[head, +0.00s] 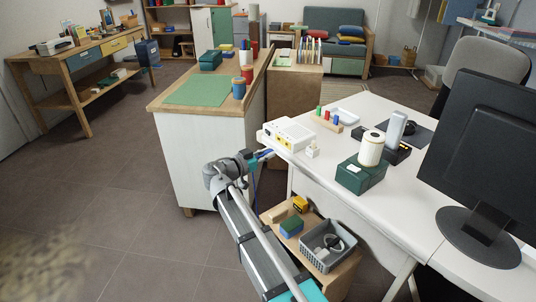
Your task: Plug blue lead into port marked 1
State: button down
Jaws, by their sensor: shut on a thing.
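My gripper (260,155) is level with the box's front, just left of the desk corner. It is shut on the blue lead (266,152), whose end points toward the yellow face. I cannot tell whether the lead's tip touches a port or stands apart from it. The gripper partly hides the lead.
A low wooden stand with a grey basket (346,238) is beside my arm. A wooden-topped cabinet (178,140) stands left; open floor lies further left.

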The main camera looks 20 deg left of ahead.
aim_at(276, 149)
jog(key=shift+w+d, duration=0.1)
jog(key=shift+w, duration=0.1)
jog(key=shift+x, duration=1.65)
jog(key=shift+x, duration=1)
dwell(4.2)
jog(key=c, duration=0.5)
grip_release()
jog(key=shift+c, duration=0.2)
jog(key=shift+s, duration=0.15)
